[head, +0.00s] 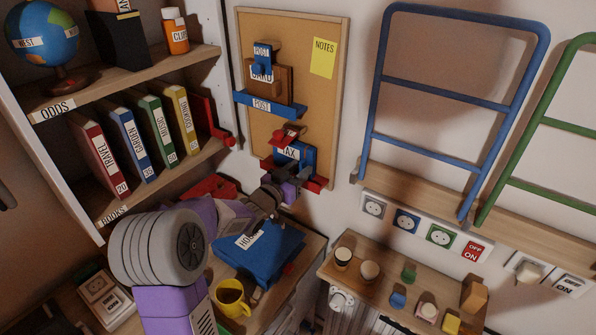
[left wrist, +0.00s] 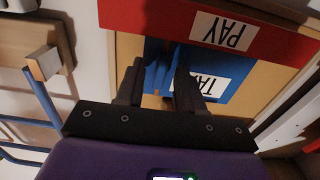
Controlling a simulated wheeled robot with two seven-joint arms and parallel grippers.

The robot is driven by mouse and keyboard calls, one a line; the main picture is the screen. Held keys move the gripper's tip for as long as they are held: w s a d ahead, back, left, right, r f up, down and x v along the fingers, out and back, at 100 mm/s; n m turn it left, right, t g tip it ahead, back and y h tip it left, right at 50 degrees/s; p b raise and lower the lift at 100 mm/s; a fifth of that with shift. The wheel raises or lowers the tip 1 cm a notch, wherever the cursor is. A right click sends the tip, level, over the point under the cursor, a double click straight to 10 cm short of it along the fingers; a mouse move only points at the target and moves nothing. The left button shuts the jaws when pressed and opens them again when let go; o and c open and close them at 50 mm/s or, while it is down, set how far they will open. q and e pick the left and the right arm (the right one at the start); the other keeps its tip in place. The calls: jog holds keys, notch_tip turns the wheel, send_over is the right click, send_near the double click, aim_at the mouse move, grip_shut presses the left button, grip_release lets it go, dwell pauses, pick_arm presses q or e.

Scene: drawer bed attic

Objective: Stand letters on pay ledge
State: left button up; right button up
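A red ledge labelled PAY (left wrist: 225,33) is on the cork board; it also shows in the head view (head: 315,183). A blue letter marked TAX (head: 300,153) stands upright at this ledge, and it shows upside down in the left wrist view (left wrist: 215,80). A small red piece (head: 288,134) shows just above it. My left gripper (left wrist: 160,70) is right in front of the TAX letter, its fingers apart on either side of a blue part. Whether they press on it is unclear. My right gripper is not in view.
A blue HO-marked item (head: 262,252) and a yellow mug (head: 232,297) sit on the desk below. A bookshelf (head: 150,75) is at left, a blue rail frame (head: 445,90) at right.

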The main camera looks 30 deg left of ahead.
pick_arm(q)
jog(key=shift+r+p, duration=0.25)
jog(key=shift+p, duration=0.05)
jog(key=s, duration=1.2)
jog(key=shift+a+p, duration=0.35)
jog(key=shift+a, duration=0.1)
jog(key=shift+f, duration=0.1)
